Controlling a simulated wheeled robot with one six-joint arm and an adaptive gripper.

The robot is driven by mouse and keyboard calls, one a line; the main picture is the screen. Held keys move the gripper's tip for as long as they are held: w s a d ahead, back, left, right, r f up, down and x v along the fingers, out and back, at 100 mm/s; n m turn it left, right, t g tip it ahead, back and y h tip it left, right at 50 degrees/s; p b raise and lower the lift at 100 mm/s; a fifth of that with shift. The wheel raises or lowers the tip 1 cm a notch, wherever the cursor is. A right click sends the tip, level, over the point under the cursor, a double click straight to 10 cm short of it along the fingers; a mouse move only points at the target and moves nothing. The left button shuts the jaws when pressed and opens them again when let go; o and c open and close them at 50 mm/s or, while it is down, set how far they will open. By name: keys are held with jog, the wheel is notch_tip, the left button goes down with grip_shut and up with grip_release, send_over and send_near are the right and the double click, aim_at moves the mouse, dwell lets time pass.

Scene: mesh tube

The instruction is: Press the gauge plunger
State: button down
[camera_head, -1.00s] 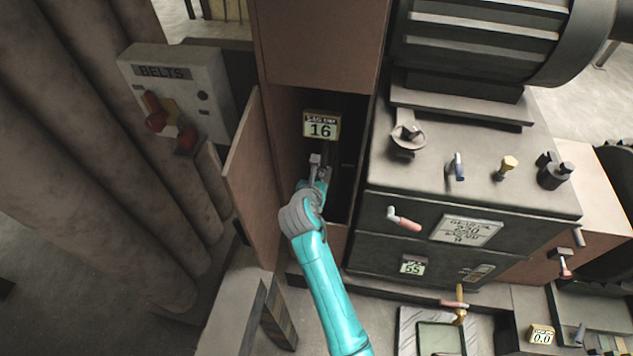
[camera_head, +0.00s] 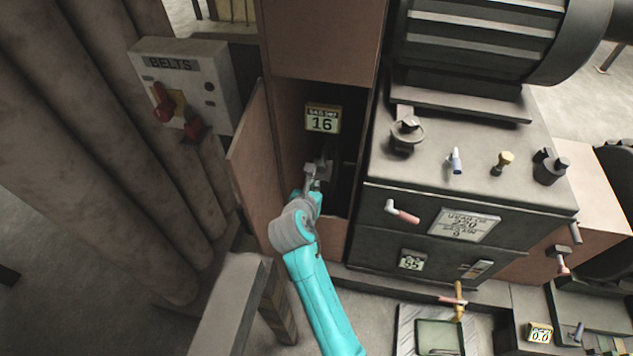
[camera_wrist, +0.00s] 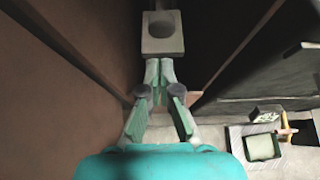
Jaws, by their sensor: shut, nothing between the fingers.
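The gauge display (camera_head: 323,119) hangs inside the open narrow cabinet and reads 16. Below it is a small grey part, likely the gauge plunger (camera_head: 325,166), partly hidden by my gripper. In the wrist view a pale square block with a dark round centre (camera_wrist: 162,45) lies just beyond my fingertips; it looks like the same part. My gripper (camera_head: 314,173) reaches into the cabinet opening, its fingers together and empty. The fingertips also show in the wrist view (camera_wrist: 158,73), right at the block's near edge; I cannot tell whether they touch it.
The open cabinet door (camera_head: 250,165) stands close on the left of my arm. A dark machine housing (camera_head: 465,200) with handles and knobs stands close on the right. A BELTS switch box (camera_head: 185,80) is farther left. The cabinet walls leave little room sideways.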

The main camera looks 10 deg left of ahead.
jog(key=v, duration=0.6)
jog(key=shift+s, duration=0.25)
jog(key=s+d+f+m+y, duration=0.1)
jog(key=s+d+f+m, duration=0.55)
jog(key=s+d, duration=0.25)
jog(key=s+d+f+m+y, duration=0.1)
jog(key=s+d+f+m, duration=0.4)
jog(key=s+d+m, duration=0.35)
jog(key=s+d+r+m+t, duration=0.1)
jog(key=s+d+r+m, duration=0.2)
jog(key=s+m, duration=0.4)
jog(key=s+d+r+m+t+h, duration=0.1)
jog(key=s+d+r+m, duration=0.3)
jog(key=s, duration=0.5)
jog(key=s+d+r+m, duration=0.4)
jog(key=s+r+m, duration=0.3)
jog(key=s+m, duration=0.2)
jog(key=shift+m+t+h, duration=0.3)
jog(key=shift+t, duration=0.1)
jog(key=shift+r, duration=0.1)
